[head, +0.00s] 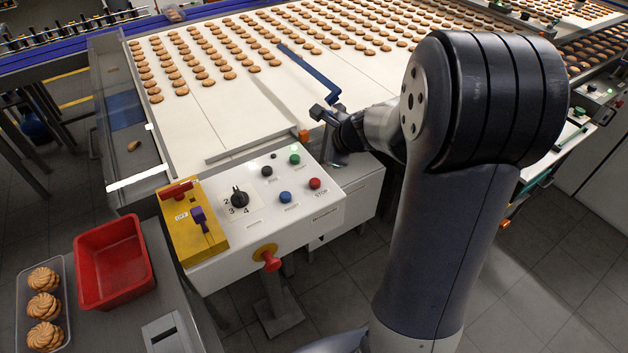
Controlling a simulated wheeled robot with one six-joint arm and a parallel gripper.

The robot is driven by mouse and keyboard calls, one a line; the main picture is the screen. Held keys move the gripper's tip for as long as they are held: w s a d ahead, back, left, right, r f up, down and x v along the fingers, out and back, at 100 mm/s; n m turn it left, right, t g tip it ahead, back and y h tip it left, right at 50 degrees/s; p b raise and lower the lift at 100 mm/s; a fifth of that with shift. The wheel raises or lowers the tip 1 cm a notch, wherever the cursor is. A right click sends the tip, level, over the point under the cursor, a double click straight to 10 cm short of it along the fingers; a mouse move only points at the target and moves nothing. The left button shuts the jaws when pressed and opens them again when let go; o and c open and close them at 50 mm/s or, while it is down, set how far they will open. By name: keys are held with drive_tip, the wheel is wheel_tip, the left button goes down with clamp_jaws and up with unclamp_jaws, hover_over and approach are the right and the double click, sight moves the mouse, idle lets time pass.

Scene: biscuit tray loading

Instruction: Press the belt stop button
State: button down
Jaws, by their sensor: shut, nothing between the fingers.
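The white control panel (245,252) stands at the end of the belt. On its top are a red button (315,183) with a small label that seems to read STOP, a blue button (285,197), a green button (294,159) and a black button (266,171). A larger red mushroom button (270,261) on a yellow ring is on the panel's front face. My gripper (335,160) is shut and empty. In the picture it is just above and right of the red button, apart from it; its exact height is unclear.
A numbered black dial (239,197) and a yellow box (190,238) with red and purple parts are on the panel's left. The belt (225,125) carries rows of biscuits behind. A red bin (112,262) and a clear tray (62,290) of swirled biscuits are at lower left.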

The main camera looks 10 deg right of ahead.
sight(318, 184)
drive_tip(key=shift+f+b, duration=3.9)
drive_tip(key=shift+f, duration=0.5)
drive_tip(key=shift+f+b, duration=0.4)
drive_tip(key=shift+b, duration=0.05)
drive_tip(key=shift+f+b, duration=0.55)
drive_tip(key=shift+f, duration=0.05)
drive_tip(key=shift+r, duration=0.15)
drive_tip(key=shift+r+p, duration=0.85)
drive_tip(key=shift+r, duration=0.05)
drive_tip(key=shift+r, duration=0.1)
wheel_tip(318, 184, up, 5)
drive_tip(key=p, duration=0.4)
drive_tip(key=shift+p, duration=0.3)
